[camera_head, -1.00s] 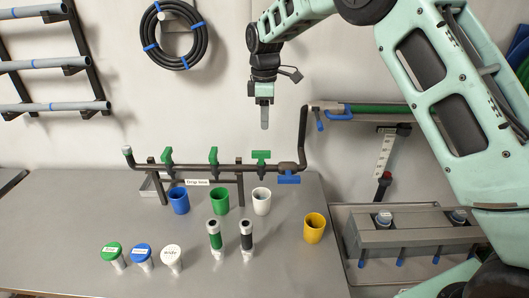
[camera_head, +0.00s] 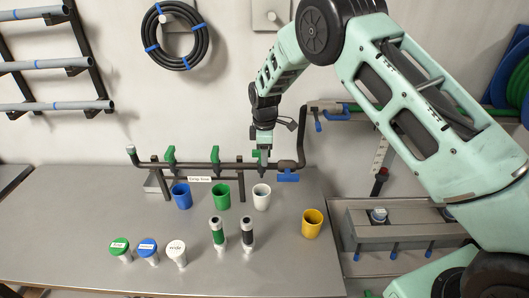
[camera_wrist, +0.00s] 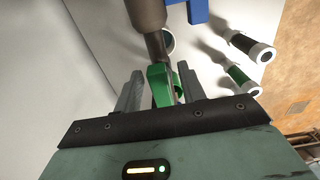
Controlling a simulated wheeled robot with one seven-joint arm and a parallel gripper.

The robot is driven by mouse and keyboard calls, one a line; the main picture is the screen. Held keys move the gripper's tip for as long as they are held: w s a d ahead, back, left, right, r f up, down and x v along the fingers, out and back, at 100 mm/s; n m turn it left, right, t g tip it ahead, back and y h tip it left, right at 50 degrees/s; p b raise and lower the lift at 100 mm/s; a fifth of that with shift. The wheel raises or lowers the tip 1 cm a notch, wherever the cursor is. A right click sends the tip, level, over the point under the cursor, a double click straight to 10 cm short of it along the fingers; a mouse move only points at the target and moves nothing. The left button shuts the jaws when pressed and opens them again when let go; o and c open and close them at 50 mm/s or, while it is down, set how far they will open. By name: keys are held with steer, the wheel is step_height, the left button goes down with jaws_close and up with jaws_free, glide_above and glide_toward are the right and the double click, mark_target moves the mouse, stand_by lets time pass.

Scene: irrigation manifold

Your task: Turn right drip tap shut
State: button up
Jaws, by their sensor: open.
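The right drip tap (camera_head: 256,154) has a green handle on the dark manifold pipe (camera_head: 200,165). My gripper (camera_head: 263,160) is over it in the head view and hides most of it. In the wrist view my gripper (camera_wrist: 161,92) is open, with one finger on each side of the green tap handle (camera_wrist: 160,84). I cannot tell whether either finger touches the handle. The middle drip tap (camera_head: 215,155) and left drip tap (camera_head: 170,156) are green too. They stand to the left on the same pipe.
A blue-handled valve (camera_head: 288,177) sits just right of the right tap. Below the pipe stand a white cup (camera_head: 262,198), a green cup (camera_head: 221,197) and a blue cup (camera_head: 181,197). A yellow cup (camera_head: 312,224) is farther right.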

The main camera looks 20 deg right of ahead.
jaws_close()
steer(key=shift+m, duration=0.3)
steer(key=m+b, duration=0.2)
steer(key=m, duration=0.1)
steer(key=shift+s+a+f+m+b, duration=0.1)
steer(key=shift+s+m+b, duration=0.05)
steer(key=shift+m+b, duration=0.2)
steer(key=m+b, duration=0.1)
steer(key=m, duration=0.3)
steer(key=shift+s+a+m+b, duration=0.15)
steer(key=shift+m+b, duration=0.1)
steer(key=shift+b, duration=0.15)
steer(key=m, duration=0.3)
steer(key=m+b, duration=0.1)
steer(key=m, duration=0.1)
steer(key=shift+a, duration=0.25)
steer(key=shift+a+m, duration=0.2)
steer(key=shift+m, duration=2.2)
